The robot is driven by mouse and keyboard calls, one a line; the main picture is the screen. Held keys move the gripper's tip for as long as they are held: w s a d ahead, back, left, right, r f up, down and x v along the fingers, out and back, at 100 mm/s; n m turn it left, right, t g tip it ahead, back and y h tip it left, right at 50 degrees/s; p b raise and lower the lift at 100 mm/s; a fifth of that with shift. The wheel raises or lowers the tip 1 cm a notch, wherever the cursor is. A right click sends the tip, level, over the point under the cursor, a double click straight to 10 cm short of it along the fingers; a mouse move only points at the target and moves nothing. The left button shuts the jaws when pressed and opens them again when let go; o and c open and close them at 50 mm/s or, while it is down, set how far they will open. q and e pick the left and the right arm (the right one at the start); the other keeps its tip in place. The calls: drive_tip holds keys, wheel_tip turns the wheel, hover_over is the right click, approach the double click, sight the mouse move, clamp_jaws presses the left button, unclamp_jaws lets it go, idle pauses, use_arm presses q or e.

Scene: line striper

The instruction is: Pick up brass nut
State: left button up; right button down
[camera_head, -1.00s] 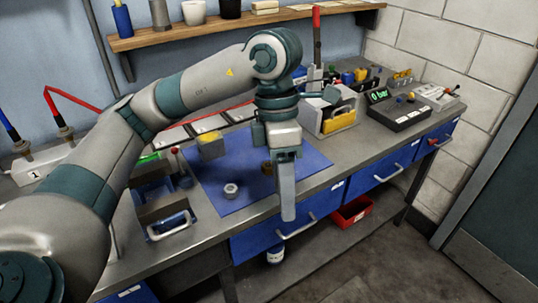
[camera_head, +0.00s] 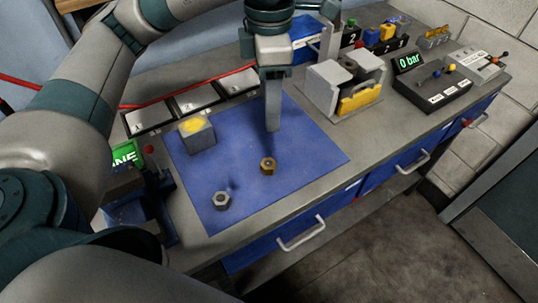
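The brass nut (camera_head: 267,166) lies on the blue mat (camera_head: 310,160), in plain view. My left gripper (camera_head: 273,120) points down over the far part of the mat, beyond the brass nut in the picture and apart from it. Its fingers are seen edge-on as a single grey bar, so the gap between them cannot be told. Nothing shows held in it. A silver hex nut (camera_head: 221,201) lies on the mat to the left of and nearer than the brass nut. My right gripper is out of view.
A grey block with a yellow top (camera_head: 197,134) stands at the mat's left. Three labelled trays (camera_head: 190,106) line the back. A grey holder with a yellow front (camera_head: 345,90) and a "0 bar" box (camera_head: 430,85) stand at right. The mat's right front is clear.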

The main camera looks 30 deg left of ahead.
use_arm(q)
drive_tip(key=p, duration=0.2)
hover_over(269, 163)
wheel_tip(269, 163, down, 11)
drive_tip(key=shift+r, duration=0.1)
drive_tip(key=shift+f, duration=0.6)
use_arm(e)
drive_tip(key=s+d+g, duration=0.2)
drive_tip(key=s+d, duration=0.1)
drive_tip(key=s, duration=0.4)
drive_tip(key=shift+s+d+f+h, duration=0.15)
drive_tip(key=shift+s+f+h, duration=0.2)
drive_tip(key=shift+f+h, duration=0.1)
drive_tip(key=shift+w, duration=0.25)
use_arm(q)
drive_tip(key=shift+f, duration=0.15)
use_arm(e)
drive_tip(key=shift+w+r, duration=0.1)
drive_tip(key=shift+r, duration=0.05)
